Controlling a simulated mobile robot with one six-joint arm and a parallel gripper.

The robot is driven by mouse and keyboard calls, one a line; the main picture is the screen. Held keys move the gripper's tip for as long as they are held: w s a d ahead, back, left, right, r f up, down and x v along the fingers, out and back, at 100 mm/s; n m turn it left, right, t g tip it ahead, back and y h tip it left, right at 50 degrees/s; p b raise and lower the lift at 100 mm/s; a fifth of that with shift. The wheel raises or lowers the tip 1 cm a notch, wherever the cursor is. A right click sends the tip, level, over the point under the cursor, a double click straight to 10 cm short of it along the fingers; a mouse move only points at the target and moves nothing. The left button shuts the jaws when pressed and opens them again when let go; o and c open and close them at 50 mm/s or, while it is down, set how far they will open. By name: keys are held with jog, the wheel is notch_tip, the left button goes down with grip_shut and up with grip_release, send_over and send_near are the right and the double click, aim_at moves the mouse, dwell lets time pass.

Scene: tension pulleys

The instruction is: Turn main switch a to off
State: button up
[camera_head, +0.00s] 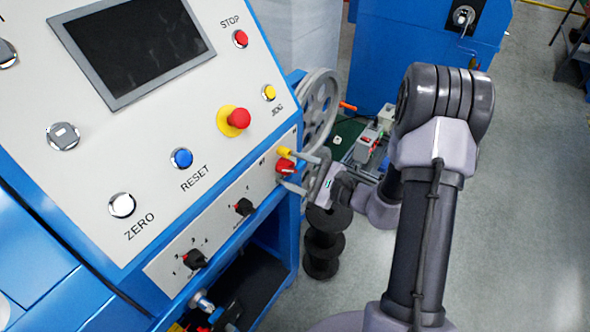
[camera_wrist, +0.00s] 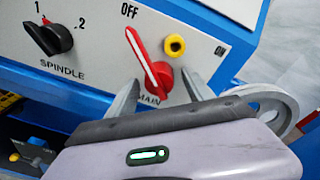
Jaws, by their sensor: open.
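The main switch is a red knob (camera_wrist: 150,64) with a white stripe along its handle, above the MAIN label on the panel in the wrist view. Its handle tilts up and left, with the upper end just below the OFF label (camera_wrist: 129,11). The ON label (camera_wrist: 220,50) is to the right. The red knob also shows small in the head view (camera_head: 284,168). My gripper (camera_wrist: 160,78) is open, with one finger on each side of the knob's lower part. Contact cannot be told. The gripper shows in the head view (camera_head: 291,169) at the panel's right end.
A yellow round piece (camera_wrist: 175,45) sits right beside the switch. The black spindle switch (camera_wrist: 48,37) is to the left. A red mushroom button (camera_head: 239,118) is above on the sloped console. A grey pulley wheel (camera_head: 319,108) stands close behind my gripper.

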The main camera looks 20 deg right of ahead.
jog(key=p+v, duration=0.3)
jog(key=v, duration=1.4)
jog(key=shift+s+p, duration=0.2)
jog(key=shift+p, duration=0.1)
jog(key=shift+r, duration=0.2)
